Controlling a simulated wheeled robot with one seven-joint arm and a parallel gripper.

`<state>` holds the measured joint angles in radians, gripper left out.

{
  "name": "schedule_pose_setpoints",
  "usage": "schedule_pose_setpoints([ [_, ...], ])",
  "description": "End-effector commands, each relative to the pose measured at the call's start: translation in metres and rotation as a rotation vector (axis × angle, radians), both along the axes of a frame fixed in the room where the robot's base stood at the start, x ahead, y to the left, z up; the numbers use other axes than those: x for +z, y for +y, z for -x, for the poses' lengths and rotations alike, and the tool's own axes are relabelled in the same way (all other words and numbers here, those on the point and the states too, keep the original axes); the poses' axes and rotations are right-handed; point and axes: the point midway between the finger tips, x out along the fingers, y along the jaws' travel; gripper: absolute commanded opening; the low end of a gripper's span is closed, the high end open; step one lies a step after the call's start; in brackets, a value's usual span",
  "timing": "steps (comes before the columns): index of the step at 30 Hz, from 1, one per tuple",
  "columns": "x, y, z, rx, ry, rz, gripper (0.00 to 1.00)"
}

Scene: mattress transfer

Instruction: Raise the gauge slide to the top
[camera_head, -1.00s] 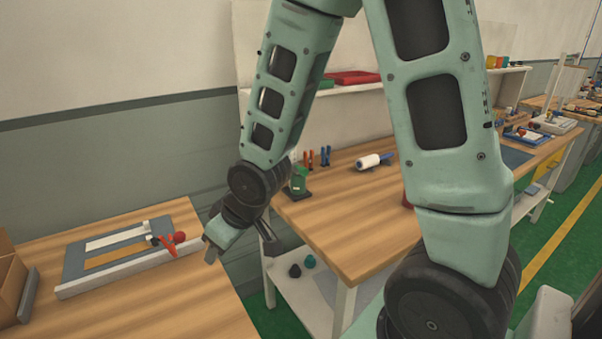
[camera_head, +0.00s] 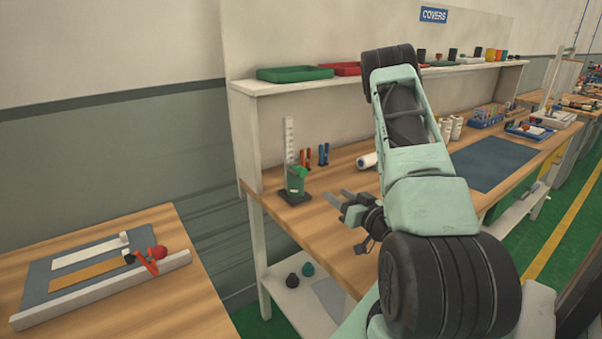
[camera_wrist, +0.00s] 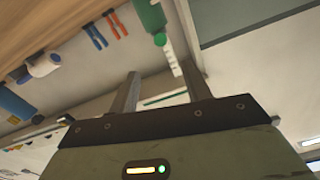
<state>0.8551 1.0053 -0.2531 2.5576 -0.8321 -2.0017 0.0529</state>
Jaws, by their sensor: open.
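The gauge stands at the left end of the workbench. It has a white upright scale (camera_head: 289,138), a dark base (camera_head: 294,197) and a green slide (camera_head: 297,178) low on the scale, near the base. My gripper (camera_head: 338,197) is open and empty to the right of the gauge, pointing towards it and apart from the slide. In the wrist view, the green slide (camera_wrist: 150,14) shows at the top, beyond the gap between the two open fingers (camera_wrist: 160,70).
Red and blue clamps (camera_head: 307,158) stand just behind the gauge. A white roll (camera_head: 367,160) lies beyond my gripper. The shelf (camera_head: 350,80) with trays runs above the bench. A lower table (camera_head: 150,315) with a board is at left.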

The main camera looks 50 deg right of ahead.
Motion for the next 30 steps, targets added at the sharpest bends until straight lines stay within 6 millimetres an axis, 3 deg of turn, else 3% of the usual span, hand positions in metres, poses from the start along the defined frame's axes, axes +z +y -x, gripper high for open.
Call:
schedule_pose_setpoints([
  [5,0.002,-0.004,-0.018,0.005,-0.006,0.004,0.49],
  [24,0.004,-0.033,-0.142,0.002,-0.005,0.002,0.49],
  [30,0.002,-0.039,-0.163,0.002,-0.004,0.001,0.49],
])
